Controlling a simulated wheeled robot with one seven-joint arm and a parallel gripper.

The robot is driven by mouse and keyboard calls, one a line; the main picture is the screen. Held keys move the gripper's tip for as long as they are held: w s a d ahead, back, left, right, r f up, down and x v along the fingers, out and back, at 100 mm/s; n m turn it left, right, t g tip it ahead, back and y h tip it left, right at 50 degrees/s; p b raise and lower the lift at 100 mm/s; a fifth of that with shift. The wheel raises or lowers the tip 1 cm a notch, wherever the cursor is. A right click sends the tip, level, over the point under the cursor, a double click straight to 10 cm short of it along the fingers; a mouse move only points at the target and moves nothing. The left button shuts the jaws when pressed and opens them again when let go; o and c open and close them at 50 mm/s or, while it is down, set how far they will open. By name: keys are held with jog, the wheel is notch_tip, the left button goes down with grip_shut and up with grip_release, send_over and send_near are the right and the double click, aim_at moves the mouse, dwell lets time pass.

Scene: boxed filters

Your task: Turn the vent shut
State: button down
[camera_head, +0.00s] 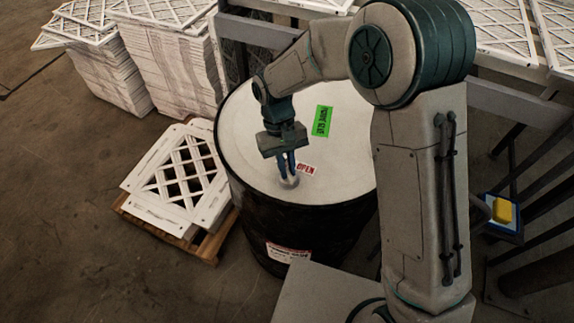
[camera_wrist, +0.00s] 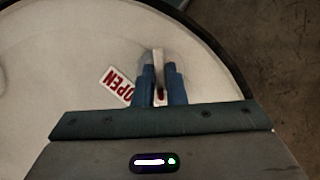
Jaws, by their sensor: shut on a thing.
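The vent (camera_wrist: 158,67) is a small pale fitting on the white lid (camera_head: 258,135) of a black drum (camera_head: 260,215). My gripper (camera_head: 288,178) points down at the near part of the lid, with its blue fingers shut on the vent. In the wrist view my gripper (camera_wrist: 160,85) has one finger on each side of the vent's narrow upright handle, which has a dark red mark low on it. A white label with red letters reading OPEN (camera_head: 306,169) lies on the lid beside the vent; it also shows in the wrist view (camera_wrist: 117,84), partly behind a finger.
A green label (camera_head: 322,121) is on the lid. White lattice frames (camera_head: 180,170) lie on a wooden pallet left of the drum, and tall stacks (camera_head: 175,65) stand behind. A metal rack (camera_head: 505,100) is at the right. Bare floor (camera_head: 60,220) lies at the left.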

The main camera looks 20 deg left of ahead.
jog(key=shift+w+a+r, duration=0.1)
jog(key=c, duration=1.5)
grip_release()
jog(key=b+v, duration=0.1)
jog(key=v, duration=1.2)
jog(key=shift+a+r, duration=0.1)
jog(key=shift+r, duration=0.25)
